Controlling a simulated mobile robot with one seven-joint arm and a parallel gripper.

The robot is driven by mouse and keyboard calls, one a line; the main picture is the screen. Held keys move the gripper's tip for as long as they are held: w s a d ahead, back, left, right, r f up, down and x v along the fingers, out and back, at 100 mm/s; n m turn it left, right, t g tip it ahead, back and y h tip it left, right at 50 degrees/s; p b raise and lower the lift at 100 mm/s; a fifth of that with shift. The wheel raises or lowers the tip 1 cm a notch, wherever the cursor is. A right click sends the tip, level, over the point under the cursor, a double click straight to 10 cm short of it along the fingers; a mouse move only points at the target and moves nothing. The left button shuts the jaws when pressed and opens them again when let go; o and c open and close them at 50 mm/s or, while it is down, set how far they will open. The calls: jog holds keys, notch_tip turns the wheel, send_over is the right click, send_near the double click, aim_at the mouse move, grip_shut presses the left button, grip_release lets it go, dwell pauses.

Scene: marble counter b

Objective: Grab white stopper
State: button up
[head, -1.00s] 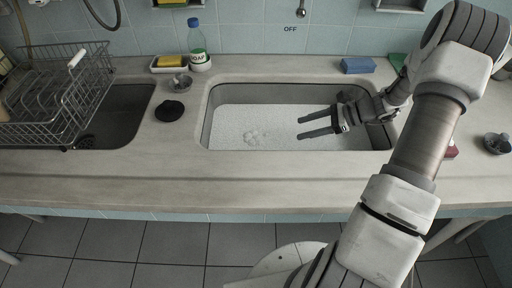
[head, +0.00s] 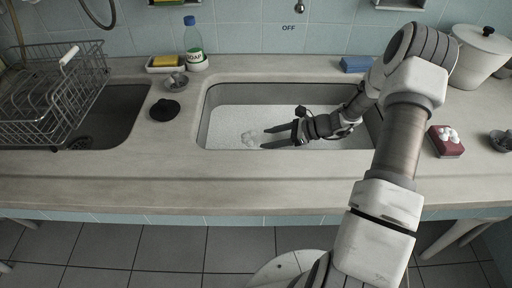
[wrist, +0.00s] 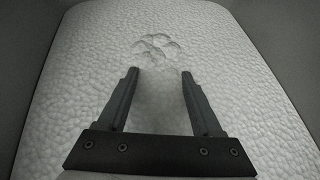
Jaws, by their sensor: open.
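I cannot make out a white stopper in either view. White foam (head: 225,120) fills the right sink basin and hides its floor. A small clump of larger bubbles (head: 248,137) stands up from the foam; it also shows in the wrist view (wrist: 157,47), just beyond my fingertips. My gripper (head: 264,138) is inside the basin, pointing left, just right of the clump. In the wrist view my gripper (wrist: 160,72) is open, with only foam visible between its fingers.
A black disc (head: 165,110) lies on the counter between the basins. A wire dish rack (head: 60,100) stands over the left basin. A soap bottle (head: 195,48) is behind. A blue sponge (head: 356,64), red block (head: 445,141) and white pot (head: 480,55) are right. Basin walls surround my gripper.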

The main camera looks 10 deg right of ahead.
aim_at(256, 139)
jog(key=b+x, duration=0.1)
jog(key=x, duration=0.4)
jog(key=shift+a+r+b, duration=0.2)
jog(key=shift+a+b, duration=0.05)
jog(key=shift+b, duration=0.1)
grip_shut()
